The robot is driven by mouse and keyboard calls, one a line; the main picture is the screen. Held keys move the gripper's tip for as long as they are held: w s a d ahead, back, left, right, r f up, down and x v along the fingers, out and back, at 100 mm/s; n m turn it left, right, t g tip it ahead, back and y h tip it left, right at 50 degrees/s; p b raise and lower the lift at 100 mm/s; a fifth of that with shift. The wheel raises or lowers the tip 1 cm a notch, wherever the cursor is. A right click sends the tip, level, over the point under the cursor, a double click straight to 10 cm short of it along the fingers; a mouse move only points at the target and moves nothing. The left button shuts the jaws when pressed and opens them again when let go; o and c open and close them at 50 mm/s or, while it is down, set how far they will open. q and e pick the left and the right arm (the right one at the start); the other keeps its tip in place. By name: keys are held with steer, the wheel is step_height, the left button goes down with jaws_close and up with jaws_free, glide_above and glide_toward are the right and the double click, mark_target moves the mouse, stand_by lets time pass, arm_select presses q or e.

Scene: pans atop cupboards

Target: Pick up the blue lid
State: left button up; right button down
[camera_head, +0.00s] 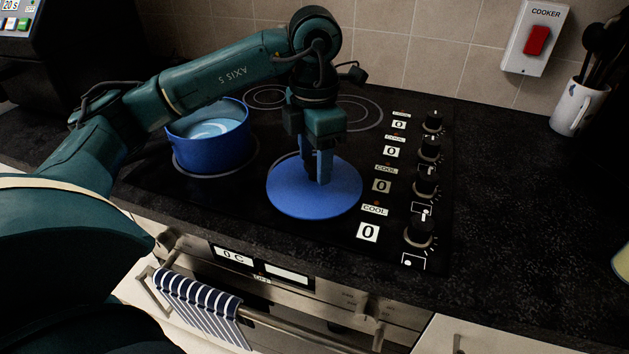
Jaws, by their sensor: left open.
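The blue lid (290,198) lies flat on the black hob, over its front right burner. My left gripper (318,178) points straight down over the middle of the lid. Its fingers reach down to about the lid's centre, and its jaws are open. The lid's centre and any knob there are hidden by the fingers, so I cannot tell whether they touch it. A blue pot (207,155) without a cover stands on the hob to the left of the lid, with something light blue inside. My right gripper is not in view.
Several black knobs (420,231) line the hob's right side. A white mug (577,106) with dark utensils stands at the back right. A striped towel (197,300) hangs on the oven handle. The dark worktop (505,190) right of the hob is clear.

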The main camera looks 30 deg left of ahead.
arm_select(q)
steer(key=shift+f, duration=0.7)
steer(key=shift+c, duration=0.4)
steer(key=c, duration=0.9)
steer(key=shift+r, duration=0.1)
steer(key=shift+c, duration=0.2)
